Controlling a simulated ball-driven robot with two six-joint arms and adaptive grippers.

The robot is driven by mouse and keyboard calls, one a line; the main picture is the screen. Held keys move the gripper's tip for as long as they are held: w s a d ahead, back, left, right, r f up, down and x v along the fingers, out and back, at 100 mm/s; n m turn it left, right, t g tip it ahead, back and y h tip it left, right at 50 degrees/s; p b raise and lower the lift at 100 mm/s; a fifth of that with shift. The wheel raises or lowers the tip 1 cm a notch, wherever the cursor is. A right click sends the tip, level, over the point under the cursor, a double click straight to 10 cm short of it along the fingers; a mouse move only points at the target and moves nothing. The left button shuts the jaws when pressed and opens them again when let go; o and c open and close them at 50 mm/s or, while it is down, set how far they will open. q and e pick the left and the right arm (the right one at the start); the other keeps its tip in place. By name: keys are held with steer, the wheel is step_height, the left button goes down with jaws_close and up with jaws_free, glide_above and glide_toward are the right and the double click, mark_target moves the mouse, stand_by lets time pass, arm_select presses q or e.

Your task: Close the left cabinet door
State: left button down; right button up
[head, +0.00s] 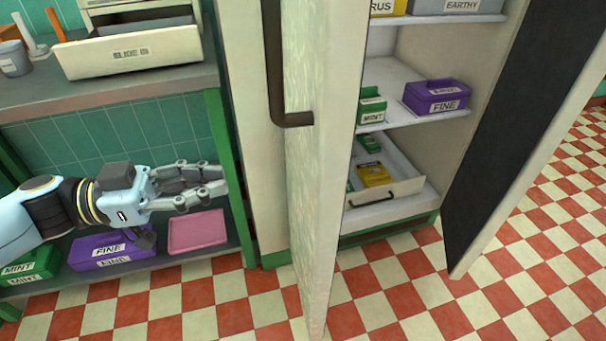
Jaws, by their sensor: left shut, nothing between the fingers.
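The left cabinet door (318,190) stands wide open in the middle of the head view, seen nearly edge-on. It is pale, with a long dark bent handle (274,65) on its left-facing side. The open cabinet interior (410,150) shows to its right. My left gripper (222,180) is shut and empty, left of the door and apart from it, in front of the shelf unit's green post. My right gripper is not in view.
The right cabinet door (515,130), dark inside, also stands open. Cabinet shelves hold a purple FINE box (437,96) and a green MINT box (372,106). An open drawer (130,52) juts out upper left. A pink tray (197,231) lies low left. The checkered floor (400,305) is clear.

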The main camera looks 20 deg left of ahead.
mark_target(315, 170)
arm_select(q)
steer(key=x, duration=1.1)
steer(key=shift+w+d, duration=0.25)
steer(key=shift+d, duration=0.15)
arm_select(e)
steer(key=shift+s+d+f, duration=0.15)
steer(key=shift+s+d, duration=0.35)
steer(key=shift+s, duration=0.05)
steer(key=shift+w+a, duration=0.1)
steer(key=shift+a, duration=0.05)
